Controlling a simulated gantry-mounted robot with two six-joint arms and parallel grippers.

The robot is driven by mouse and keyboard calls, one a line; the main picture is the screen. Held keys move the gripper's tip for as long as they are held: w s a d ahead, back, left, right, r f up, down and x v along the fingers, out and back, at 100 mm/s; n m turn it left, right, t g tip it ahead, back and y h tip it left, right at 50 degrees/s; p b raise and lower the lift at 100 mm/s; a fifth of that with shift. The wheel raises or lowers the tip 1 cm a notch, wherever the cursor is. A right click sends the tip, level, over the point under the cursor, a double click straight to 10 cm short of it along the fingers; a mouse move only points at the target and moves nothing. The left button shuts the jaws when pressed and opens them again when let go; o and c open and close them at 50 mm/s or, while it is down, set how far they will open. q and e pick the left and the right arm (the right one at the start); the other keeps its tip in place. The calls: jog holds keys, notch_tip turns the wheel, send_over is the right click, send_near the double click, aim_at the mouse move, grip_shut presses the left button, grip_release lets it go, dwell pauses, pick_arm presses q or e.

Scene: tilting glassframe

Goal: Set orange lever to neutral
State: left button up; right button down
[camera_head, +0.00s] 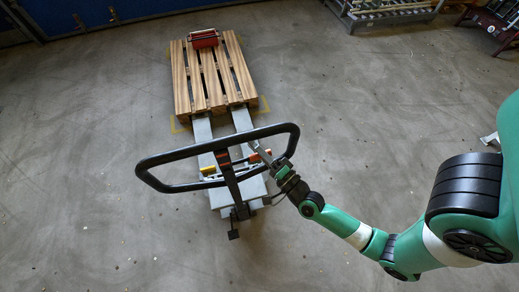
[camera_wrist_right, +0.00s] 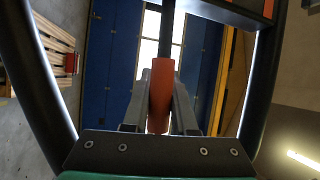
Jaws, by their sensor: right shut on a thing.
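The orange lever (camera_wrist_right: 161,95) stands between the two fingers of my right gripper (camera_wrist_right: 160,112) in the right wrist view, and the fingers are shut on it. In the head view the orange lever (camera_head: 261,157) is a small patch inside the black handle loop (camera_head: 160,158) of a pallet jack, partly hidden by my right gripper (camera_head: 262,152). The gripper reaches in at the right side of the loop. The loop's bars also frame both sides of the wrist view. My left gripper is in neither view.
The jack's grey forks (camera_head: 202,130) run under a wooden pallet (camera_head: 182,85) carrying a red box (camera_head: 204,39). A yellow-orange part (camera_head: 208,170) sits inside the loop on the left. Racks (camera_head: 392,12) stand at the back right. The concrete floor around the jack is largely clear.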

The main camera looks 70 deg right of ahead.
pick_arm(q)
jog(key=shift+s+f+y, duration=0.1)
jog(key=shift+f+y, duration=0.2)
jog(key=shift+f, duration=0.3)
pick_arm(e)
jog(key=shift+f+m, duration=0.25)
jog(key=shift+m, duration=0.15)
jog(key=c, duration=0.7)
grip_release()
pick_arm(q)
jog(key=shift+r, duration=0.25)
pick_arm(e)
jog(key=v, duration=1.1)
jog(key=shift+s+f, duration=0.2)
jog(key=shift+s, duration=0.1)
jog(key=shift+a, duration=0.15)
